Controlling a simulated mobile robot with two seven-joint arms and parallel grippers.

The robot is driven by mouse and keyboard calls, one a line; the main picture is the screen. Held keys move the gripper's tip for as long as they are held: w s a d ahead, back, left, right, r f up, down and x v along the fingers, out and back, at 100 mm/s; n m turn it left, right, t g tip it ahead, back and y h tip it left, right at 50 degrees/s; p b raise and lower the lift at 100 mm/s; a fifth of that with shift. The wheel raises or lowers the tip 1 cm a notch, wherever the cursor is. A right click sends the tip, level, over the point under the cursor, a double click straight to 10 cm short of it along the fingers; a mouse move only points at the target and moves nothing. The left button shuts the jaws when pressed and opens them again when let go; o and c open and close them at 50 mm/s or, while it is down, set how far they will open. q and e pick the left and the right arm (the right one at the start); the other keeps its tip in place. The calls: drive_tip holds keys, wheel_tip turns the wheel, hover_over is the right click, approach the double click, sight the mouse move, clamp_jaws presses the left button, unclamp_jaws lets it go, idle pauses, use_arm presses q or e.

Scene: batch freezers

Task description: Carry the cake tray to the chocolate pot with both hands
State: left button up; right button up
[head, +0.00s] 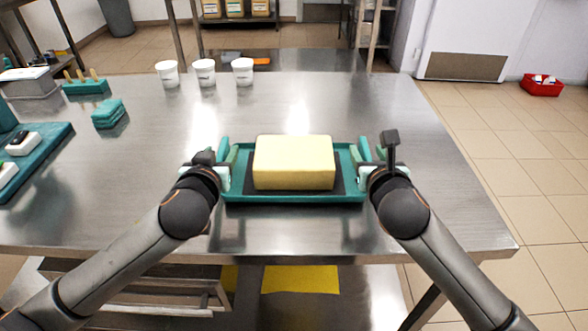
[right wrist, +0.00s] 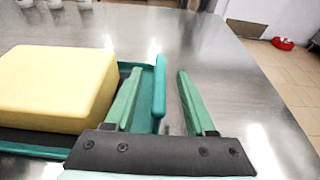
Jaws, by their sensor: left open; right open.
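A teal cake tray (head: 290,198) rests on the steel table, with a pale yellow block of cake (head: 293,163) on a dark mat in it. My left gripper (head: 227,152) is open at the tray's left end. My right gripper (head: 372,150) is open at the tray's right end. In the right wrist view, my right gripper's green fingers (right wrist: 155,98) stand apart with the tray's raised end wall (right wrist: 159,88) between them, nearer the left finger. The cake (right wrist: 55,88) shows at left there. I cannot make out a chocolate pot.
Three white cups (head: 204,72) stand at the back of the steel table (head: 420,200). Teal stacked pieces (head: 109,113), a teal holder with sticks (head: 86,87) and a teal tray (head: 45,160) are at the left. The table right of my right gripper is clear.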

use_arm(q)
drive_tip(key=shift+w+f, duration=0.2)
drive_tip(key=shift+w, duration=0.5)
use_arm(e)
drive_tip(key=shift+w+f, duration=0.25)
drive_tip(key=shift+w, duration=0.45)
use_arm(q)
clamp_jaws()
use_arm(e)
clamp_jaws()
use_arm(q)
drive_tip(key=shift+r, duration=0.3)
use_arm(e)
drive_tip(key=shift+r, duration=0.3)
